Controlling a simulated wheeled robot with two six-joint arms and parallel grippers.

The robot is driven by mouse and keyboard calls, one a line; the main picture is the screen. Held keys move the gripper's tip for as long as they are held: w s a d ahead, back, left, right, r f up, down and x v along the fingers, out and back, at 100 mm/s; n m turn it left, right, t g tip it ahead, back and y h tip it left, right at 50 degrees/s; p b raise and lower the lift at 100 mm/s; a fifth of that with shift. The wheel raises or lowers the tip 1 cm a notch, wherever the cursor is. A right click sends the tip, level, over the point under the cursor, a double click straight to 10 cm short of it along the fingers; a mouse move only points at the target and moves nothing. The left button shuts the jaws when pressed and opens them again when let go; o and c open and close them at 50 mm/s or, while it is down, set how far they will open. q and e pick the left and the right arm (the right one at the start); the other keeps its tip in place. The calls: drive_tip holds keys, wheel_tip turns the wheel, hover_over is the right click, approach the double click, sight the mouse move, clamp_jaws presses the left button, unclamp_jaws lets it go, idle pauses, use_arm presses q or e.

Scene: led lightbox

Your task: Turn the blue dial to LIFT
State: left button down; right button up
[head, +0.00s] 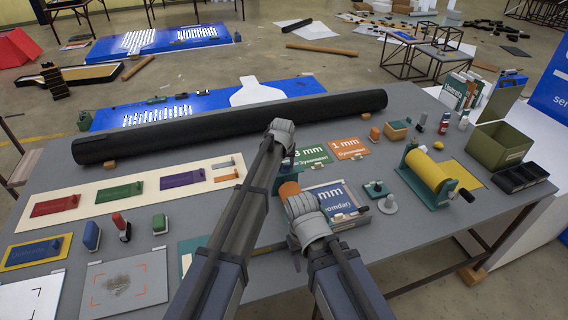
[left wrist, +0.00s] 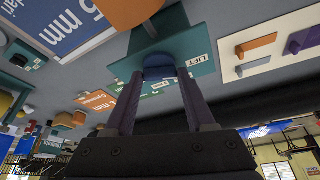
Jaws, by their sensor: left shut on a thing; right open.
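The blue dial (left wrist: 160,72) sits on a teal plate (left wrist: 203,43) in the left wrist view. A white label reading LIFT (left wrist: 197,60) lies on the plate just right of the dial and appears upside down. My left gripper (left wrist: 162,80) has one finger on each side of the dial and is shut on it. Which way the dial points cannot be told. In the head view my left gripper (head: 280,134) reaches over the middle of the table and hides the dial. My right gripper (head: 302,205) is open nearer the front; its fingertips are hard to see.
An orange cylinder (head: 289,190) stands close by my right gripper. A blue-and-white mm sign (head: 335,199) lies right of it. A long black tube (head: 200,130) crosses the table behind the grippers. A cream board (head: 120,205) with coloured blocks lies left. A yellow roll (head: 430,172) stands right.

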use_arm(q)
drive_tip(key=shift+c, duration=1.2)
unclamp_jaws()
drive_tip(key=shift+r, duration=0.1)
drive_tip(key=p+v, duration=0.7)
drive_tip(key=shift+s+r, duration=0.2)
drive_tip(key=shift+r, duration=0.1)
